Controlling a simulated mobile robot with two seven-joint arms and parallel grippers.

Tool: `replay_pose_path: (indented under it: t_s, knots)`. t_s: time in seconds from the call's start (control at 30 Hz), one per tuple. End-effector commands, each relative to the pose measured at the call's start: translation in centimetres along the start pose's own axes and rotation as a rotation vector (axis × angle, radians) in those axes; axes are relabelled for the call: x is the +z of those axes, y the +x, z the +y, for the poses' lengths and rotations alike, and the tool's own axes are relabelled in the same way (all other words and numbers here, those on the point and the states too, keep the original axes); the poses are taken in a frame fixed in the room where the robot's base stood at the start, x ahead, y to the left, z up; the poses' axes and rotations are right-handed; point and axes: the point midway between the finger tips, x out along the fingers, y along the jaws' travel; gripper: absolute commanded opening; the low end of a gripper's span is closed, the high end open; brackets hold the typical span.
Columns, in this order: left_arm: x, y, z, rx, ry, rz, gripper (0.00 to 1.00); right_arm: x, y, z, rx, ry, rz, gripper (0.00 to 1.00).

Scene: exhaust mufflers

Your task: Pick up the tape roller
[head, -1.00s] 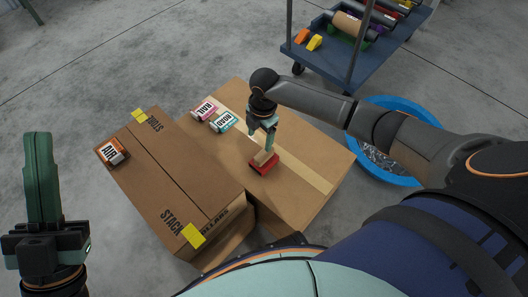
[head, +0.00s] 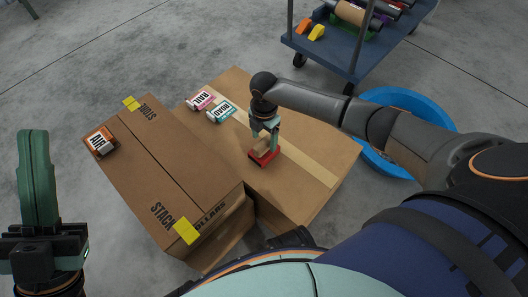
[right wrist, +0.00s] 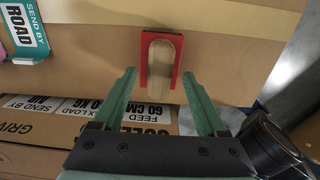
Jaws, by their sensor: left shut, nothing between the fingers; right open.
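The tape roller, a red block with a pale wooden handle (head: 265,157), stands on the right-hand cardboard box beside its tan tape strip. In the right wrist view the tape roller (right wrist: 162,60) lies just ahead of my fingers, its handle end pointing between them. My right gripper (head: 264,138) is open above the roller, and its two green fingers (right wrist: 159,76) show one on each side, with clear gaps to the handle. My left gripper (head: 36,135) is shut and empty at the far left, away from the boxes.
The left cardboard box (head: 165,165) carries an orange AIR block (head: 100,141). Pink RAIL (head: 200,99) and teal ROAD (head: 221,111) blocks lie on the right box (head: 315,150). A blue bin (head: 400,98) and a loaded cart (head: 340,42) stand beyond.

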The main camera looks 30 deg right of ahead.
Motion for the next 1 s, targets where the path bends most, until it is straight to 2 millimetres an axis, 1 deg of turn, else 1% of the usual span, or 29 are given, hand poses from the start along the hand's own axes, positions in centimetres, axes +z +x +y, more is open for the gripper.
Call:
replay_pose_path:
  t_s: [0.03,0.13,0.2,0.4,0.47,1.0]
  knots:
    - [0.9,-0.8,0.5,0.003,0.005,-0.003,0.00,-0.1,1.4,0.0,-0.001,0.000,0.000,0.75]
    - [1.6,-1.4,0.9,0.008,0.013,-0.013,0.00,-0.1,2.8,0.0,-0.001,0.002,-0.001,0.75]
    - [1.8,-1.4,1.0,0.010,0.014,-0.018,0.00,0.0,3.1,0.0,0.001,0.001,-0.001,0.75]
    - [1.6,-1.3,1.0,0.007,0.010,-0.018,0.00,0.0,3.0,0.0,0.001,0.001,-0.001,0.75]
    - [1.6,-1.3,1.0,0.005,0.009,-0.018,0.00,-0.1,3.0,0.0,0.000,0.001,-0.001,0.69]
    - [1.6,-1.3,0.9,0.003,0.008,-0.016,0.00,-0.1,3.0,0.0,0.000,0.001,-0.001,0.09]
